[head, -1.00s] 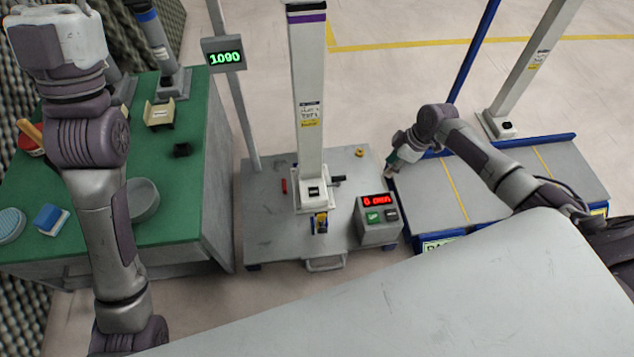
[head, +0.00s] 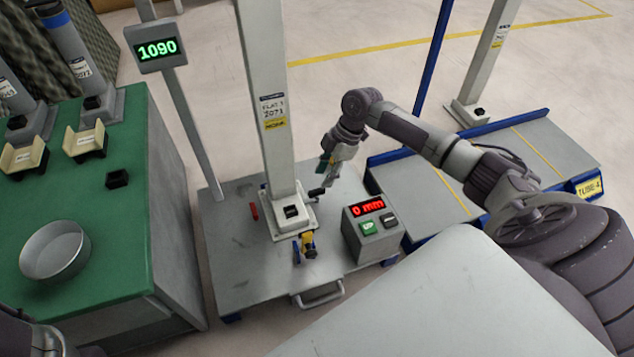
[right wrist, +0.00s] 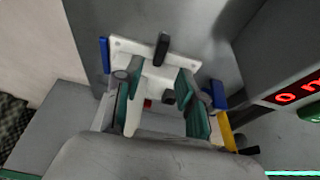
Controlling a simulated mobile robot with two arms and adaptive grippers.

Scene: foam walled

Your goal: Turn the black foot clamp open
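The black foot clamp (head: 316,192) is a short dark lever at the right side of the white foot (head: 301,224) of the upright post. It sticks out to the right, roughly level. My right gripper (head: 328,174) is just above and behind it, pointing down, with teal fingertips. In the right wrist view my right gripper (right wrist: 160,108) has its teal fingers well apart. A small dark end shows between them; I cannot tell whether it is the clamp or whether they touch. My left gripper is out of view.
A box with a red display (head: 371,229) stands right of the post on the grey cart (head: 228,252). A yellow-and-blue latch (head: 307,245) sits in front of the foot. The green table (head: 120,230) is left; a grey platform (head: 415,185) is right.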

